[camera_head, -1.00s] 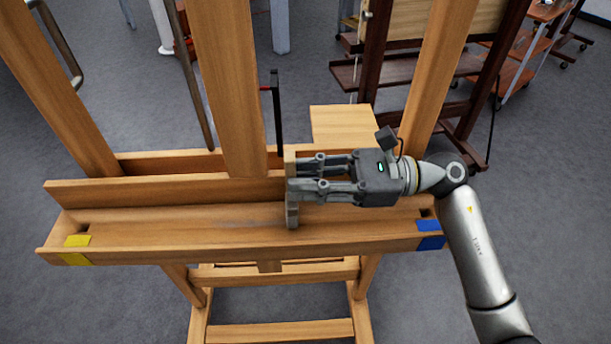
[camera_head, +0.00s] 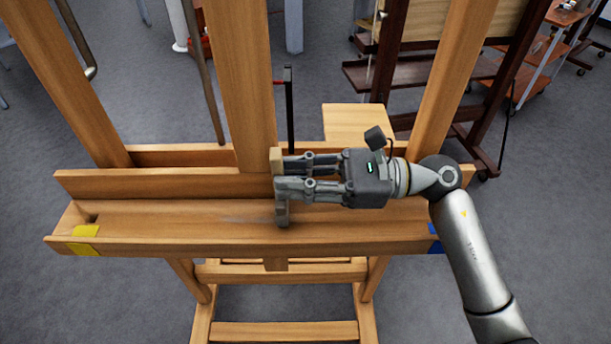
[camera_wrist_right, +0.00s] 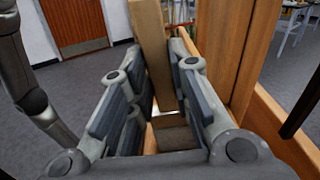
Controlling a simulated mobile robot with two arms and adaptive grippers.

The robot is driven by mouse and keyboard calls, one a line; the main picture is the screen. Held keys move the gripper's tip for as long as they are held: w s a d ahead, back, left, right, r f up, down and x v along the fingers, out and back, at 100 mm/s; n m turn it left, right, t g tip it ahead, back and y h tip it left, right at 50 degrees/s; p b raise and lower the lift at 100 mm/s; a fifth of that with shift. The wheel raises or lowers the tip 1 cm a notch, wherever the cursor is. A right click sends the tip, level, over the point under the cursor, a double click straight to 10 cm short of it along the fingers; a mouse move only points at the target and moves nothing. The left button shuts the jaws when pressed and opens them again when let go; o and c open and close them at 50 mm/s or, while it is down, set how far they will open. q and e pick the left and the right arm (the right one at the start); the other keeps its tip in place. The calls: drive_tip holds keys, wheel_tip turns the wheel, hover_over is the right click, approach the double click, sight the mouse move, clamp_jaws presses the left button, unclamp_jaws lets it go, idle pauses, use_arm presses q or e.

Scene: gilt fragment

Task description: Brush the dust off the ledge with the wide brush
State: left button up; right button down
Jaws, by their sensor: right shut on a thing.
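The wide brush (camera_head: 277,160) is upright, its pale wooden handle held in my right gripper (camera_head: 279,180). Its grey lower end (camera_head: 282,214) is down at the ledge, seemingly touching it. My right gripper comes from the right and is shut on the handle; the right wrist view shows the handle (camera_wrist_right: 152,50) between the fingers (camera_wrist_right: 160,85). The ledge (camera_head: 150,214) is the long wooden trough of an easel. A faint greyish dust smear (camera_head: 236,219) lies on it just left of the brush. My left gripper is not in view.
Yellow tape (camera_head: 84,239) marks the ledge's left end and blue tape (camera_head: 434,239) its right end. A raised front lip (camera_head: 180,243) runs along it. Easel posts (camera_head: 238,90) rise behind. A dark easel (camera_head: 400,70) stands further back.

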drive_tip(key=shift+a, duration=5.75)
drive_tip(key=d+b, duration=0.1)
drive_tip(key=d, duration=0.2)
drive_tip(key=s+d+b, duration=0.1)
drive_tip(key=d+b, duration=0.1)
drive_tip(key=d, duration=0.1)
drive_tip(key=d+b, duration=0.2)
drive_tip(key=d, duration=0.1)
drive_tip(key=shift+s+f, duration=0.15)
drive_tip(key=shift+s, duration=0.2)
drive_tip(key=shift+d+b, duration=0.95)
drive_tip(key=shift+d, duration=0.2)
drive_tip(key=shift+d, duration=0.1)
